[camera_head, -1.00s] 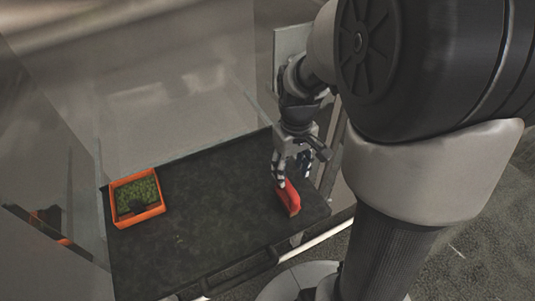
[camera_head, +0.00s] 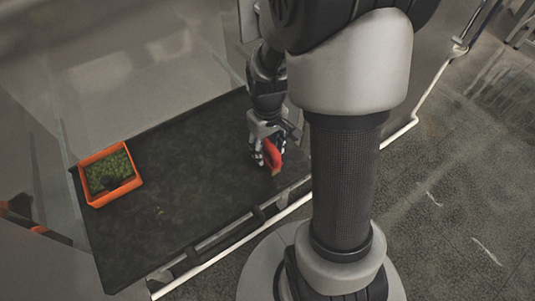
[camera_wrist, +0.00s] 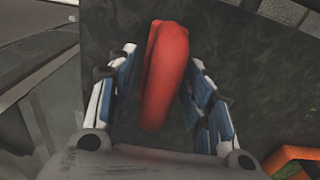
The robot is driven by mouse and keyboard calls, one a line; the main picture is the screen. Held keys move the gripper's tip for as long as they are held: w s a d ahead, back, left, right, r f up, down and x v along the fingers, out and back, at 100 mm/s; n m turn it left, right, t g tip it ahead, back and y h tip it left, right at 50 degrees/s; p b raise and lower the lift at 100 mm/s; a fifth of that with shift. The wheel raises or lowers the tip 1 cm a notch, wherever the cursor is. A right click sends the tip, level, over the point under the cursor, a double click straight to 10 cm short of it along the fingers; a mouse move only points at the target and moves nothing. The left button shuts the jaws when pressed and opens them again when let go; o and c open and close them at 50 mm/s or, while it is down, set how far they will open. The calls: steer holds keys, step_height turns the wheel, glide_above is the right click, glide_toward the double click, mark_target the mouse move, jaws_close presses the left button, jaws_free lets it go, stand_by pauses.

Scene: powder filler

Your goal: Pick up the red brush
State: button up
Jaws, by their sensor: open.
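The red brush (camera_head: 273,154) is at the right end of the dark work surface (camera_head: 190,190) in the head view. My gripper (camera_head: 264,158) is right at it, pointing down. In the wrist view the red brush (camera_wrist: 165,72) lies between the two blue and white fingers of my gripper (camera_wrist: 165,105). Whether the brush touches the surface cannot be told.
An orange tray (camera_head: 83,188) holding green granules stands at the left of the surface. Its orange edge (camera_wrist: 292,154) shows at the wrist view's lower right. Clear panels rise at the back and left. The middle of the surface is bare.

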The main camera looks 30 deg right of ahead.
jaws_close()
stand_by(0.5)
steer(key=shift+r, duration=0.2)
step_height(320, 180, up, 20)
steer(key=p, duration=0.6)
steer(key=shift+f, duration=0.1)
steer(key=c, duration=0.7)
jaws_free()
steer(key=c, duration=0.4)
